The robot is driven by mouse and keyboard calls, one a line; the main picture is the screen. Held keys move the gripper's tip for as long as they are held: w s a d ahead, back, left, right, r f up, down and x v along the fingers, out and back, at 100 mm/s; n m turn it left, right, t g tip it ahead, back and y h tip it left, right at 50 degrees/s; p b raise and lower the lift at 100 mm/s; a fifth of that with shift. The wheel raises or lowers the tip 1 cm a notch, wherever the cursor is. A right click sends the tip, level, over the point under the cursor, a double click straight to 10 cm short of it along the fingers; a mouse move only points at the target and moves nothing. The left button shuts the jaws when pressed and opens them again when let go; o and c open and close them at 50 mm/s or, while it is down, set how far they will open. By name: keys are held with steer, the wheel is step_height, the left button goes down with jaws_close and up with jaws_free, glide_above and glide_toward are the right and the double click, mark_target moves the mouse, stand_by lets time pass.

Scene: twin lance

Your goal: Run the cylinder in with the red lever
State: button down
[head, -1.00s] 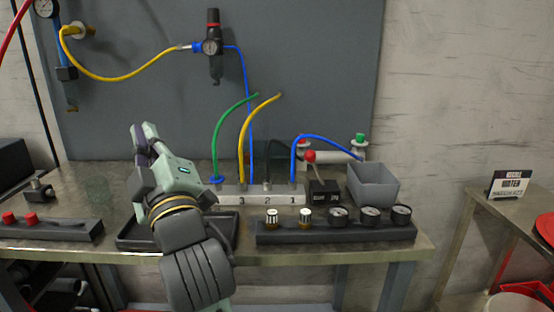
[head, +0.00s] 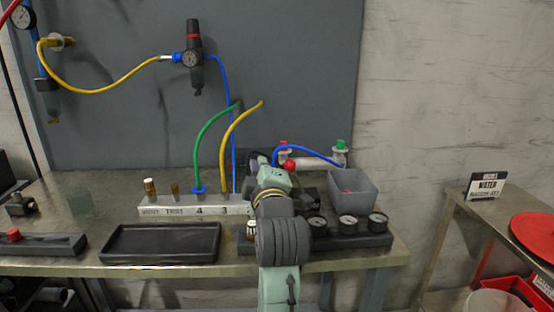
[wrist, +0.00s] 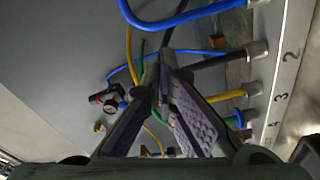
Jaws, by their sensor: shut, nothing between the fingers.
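The red lever's ball knob (head: 289,165) shows in the head view just right of my gripper (head: 259,160), standing up from a dark valve block that my arm partly hides. Neither lever nor cylinder can be made out in the wrist view. I cannot tell if the gripper touches the knob.
Green (head: 212,135) and yellow (head: 235,140) hoses rise from the manifold left of my arm. A grey bin (head: 353,203) stands right of the lever. A gauge rail (head: 365,240) and an empty black tray (head: 160,257) lie along the bench front.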

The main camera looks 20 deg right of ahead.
mark_target(296, 178)
steer(key=d, duration=0.1)
steer(key=w+d, duration=0.1)
steer(key=d+f+p, duration=0.1)
steer(key=d, duration=0.1)
steer(key=shift+w, duration=0.25)
steer(key=shift+s+d+r+m, duration=0.15)
steer(key=shift+d+m, duration=0.15)
